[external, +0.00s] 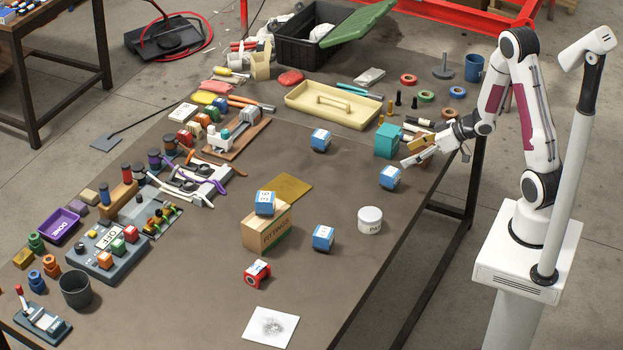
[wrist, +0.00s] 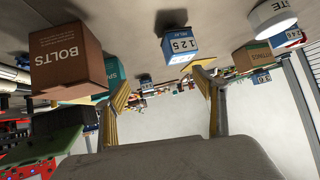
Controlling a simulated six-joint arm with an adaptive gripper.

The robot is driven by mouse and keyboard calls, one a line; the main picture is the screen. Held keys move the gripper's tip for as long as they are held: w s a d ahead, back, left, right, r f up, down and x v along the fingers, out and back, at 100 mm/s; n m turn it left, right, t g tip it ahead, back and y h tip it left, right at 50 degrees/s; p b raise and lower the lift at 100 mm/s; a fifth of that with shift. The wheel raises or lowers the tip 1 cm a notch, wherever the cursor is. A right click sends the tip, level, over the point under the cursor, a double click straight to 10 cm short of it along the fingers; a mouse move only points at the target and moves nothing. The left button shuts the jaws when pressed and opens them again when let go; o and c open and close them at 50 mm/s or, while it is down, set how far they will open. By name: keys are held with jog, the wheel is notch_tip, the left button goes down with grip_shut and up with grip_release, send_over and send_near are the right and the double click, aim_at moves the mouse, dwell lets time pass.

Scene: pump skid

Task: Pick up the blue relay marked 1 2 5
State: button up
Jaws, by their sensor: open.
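My gripper (external: 412,156) is low over the table's right part, pointing left. In the wrist view my gripper (wrist: 163,84) has its fingers apart with nothing between them. The relay sits beyond the fingertips, nearer the right finger, and looks clear of them.
A brown BOLTS box (wrist: 66,62) and a teal box (external: 387,140) stand close to my gripper. A white tub (external: 370,220), a FITTINGS box (external: 267,228) with a blue relay (external: 265,203) on top, and other blue relays (external: 320,140) stand further off. Bare table lies between them.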

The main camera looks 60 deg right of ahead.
aim_at(391, 175)
jog(key=shift+s+a+f+t+y, duration=0.35)
jog(key=shift+a+f+y, duration=0.25)
jog(key=shift+f, duration=0.2)
jog(key=shift+s+a+f+m+y, duration=0.2)
jog(key=shift+a+y, duration=0.2)
jog(key=shift+s+a+f+m+y, duration=0.15)
jog(key=shift+s+a+m+y, duration=0.05)
jog(key=shift+a+y, duration=0.2)
jog(key=shift+x, duration=1.3)
jog(key=shift+d+x, duration=0.2)
jog(key=shift+x, duration=2.4)
jog(key=shift+f, duration=0.15)
jog(key=c, duration=1.7)
